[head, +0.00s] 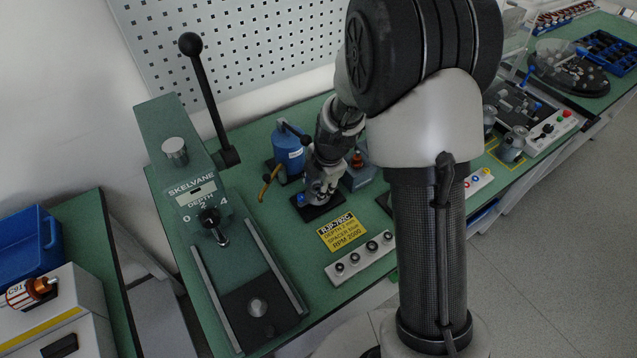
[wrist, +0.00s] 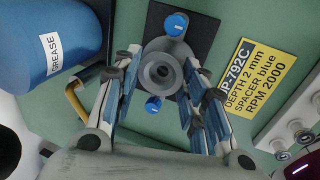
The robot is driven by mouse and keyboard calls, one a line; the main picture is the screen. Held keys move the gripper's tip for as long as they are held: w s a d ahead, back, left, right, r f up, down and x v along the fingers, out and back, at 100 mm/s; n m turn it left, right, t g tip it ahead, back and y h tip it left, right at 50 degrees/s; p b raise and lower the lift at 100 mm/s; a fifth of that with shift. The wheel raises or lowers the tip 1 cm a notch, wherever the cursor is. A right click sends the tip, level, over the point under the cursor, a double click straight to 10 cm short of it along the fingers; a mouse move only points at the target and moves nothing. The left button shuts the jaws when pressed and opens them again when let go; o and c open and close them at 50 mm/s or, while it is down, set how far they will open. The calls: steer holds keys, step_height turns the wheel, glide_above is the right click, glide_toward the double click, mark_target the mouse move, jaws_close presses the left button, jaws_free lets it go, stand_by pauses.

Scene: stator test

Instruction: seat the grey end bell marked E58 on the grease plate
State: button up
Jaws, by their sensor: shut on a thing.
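My gripper (wrist: 162,78) is shut on a grey round part with a hollow centre, the end bell (wrist: 163,70), one finger on each side. Its E58 mark is not readable. Two blue round caps show above and below it in the wrist view; I cannot tell if they belong to the bell or the plate. Behind it is a black plate, the grease plate (wrist: 207,22). In the head view my gripper (head: 322,192) is low over the same black plate (head: 318,211) and mostly hides the bell. I cannot tell whether the bell touches the plate.
A blue grease can (head: 289,152) with a brass-coloured lever stands just behind the plate. A yellow sign (head: 343,232) and a strip of round buttons (head: 360,257) lie in front. The green Skelvane press (head: 190,185) stands at left. My arm hides part of the bench.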

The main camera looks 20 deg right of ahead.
steer(key=shift+f, duration=0.1)
steer(key=shift+f+b, duration=0.5)
steer(key=shift+b, duration=0.45)
steer(key=o, duration=1.3)
steer(key=v, duration=1.2)
steer(key=shift+r, duration=0.1)
